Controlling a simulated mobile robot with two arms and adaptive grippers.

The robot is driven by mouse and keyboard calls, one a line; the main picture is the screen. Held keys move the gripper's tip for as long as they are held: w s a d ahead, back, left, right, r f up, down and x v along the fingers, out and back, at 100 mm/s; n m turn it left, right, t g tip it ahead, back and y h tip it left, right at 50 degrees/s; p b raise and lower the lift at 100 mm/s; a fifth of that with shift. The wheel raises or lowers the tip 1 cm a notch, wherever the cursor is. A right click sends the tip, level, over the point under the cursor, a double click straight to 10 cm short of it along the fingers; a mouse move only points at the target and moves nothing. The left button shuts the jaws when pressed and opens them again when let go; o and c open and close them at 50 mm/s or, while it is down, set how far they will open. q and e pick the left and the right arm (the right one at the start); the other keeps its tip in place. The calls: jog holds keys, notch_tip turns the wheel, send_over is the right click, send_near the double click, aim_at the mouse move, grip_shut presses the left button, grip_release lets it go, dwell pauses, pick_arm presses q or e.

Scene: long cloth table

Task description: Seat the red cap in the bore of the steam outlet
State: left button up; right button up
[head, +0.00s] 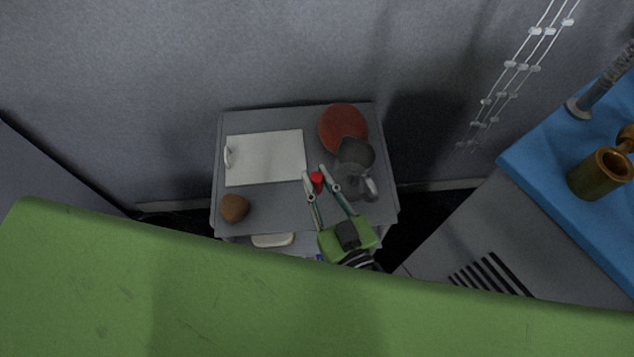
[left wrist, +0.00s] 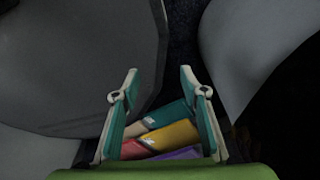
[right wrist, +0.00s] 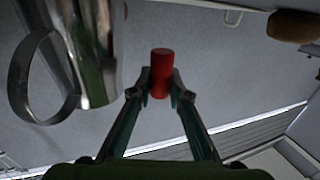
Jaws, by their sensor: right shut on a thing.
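The red cap (head: 317,180) is a small red cylinder, gripped between the fingertips of my right gripper (head: 315,173) over the small grey table. In the right wrist view the cap (right wrist: 160,74) stands about upright between the fingertips of my right gripper (right wrist: 160,84), its upper part sticking out beyond them. My left gripper (left wrist: 158,76) shows only in its wrist view, with its fingers apart and nothing between the tips. I cannot make out the steam outlet or its bore for certain in any view.
The grey table (head: 270,205) bears a white board (head: 265,158), a red round object (head: 343,128), a brown lump (head: 234,208) and a metal jug (right wrist: 88,45) close beside the cap. A brass mug (head: 597,176) stands on a blue cloth. Coloured packets (left wrist: 172,134) lie below my left gripper.

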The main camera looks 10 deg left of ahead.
aim_at(318, 186)
jog(key=shift+w+a+f, duration=0.2)
jog(key=shift+w+f, duration=0.7)
jog(key=shift+f, duration=0.25)
notch_tip(318, 186, down, 2)
jog(key=shift+w+f+b, duration=0.15)
jog(key=shift+f+b, duration=0.1)
jog(key=shift+b, duration=0.45)
jog(key=shift+f, duration=0.35)
jog(key=shift+f, duration=0.1)
jog(key=shift+f, duration=0.15)
jog(key=o, duration=0.5)
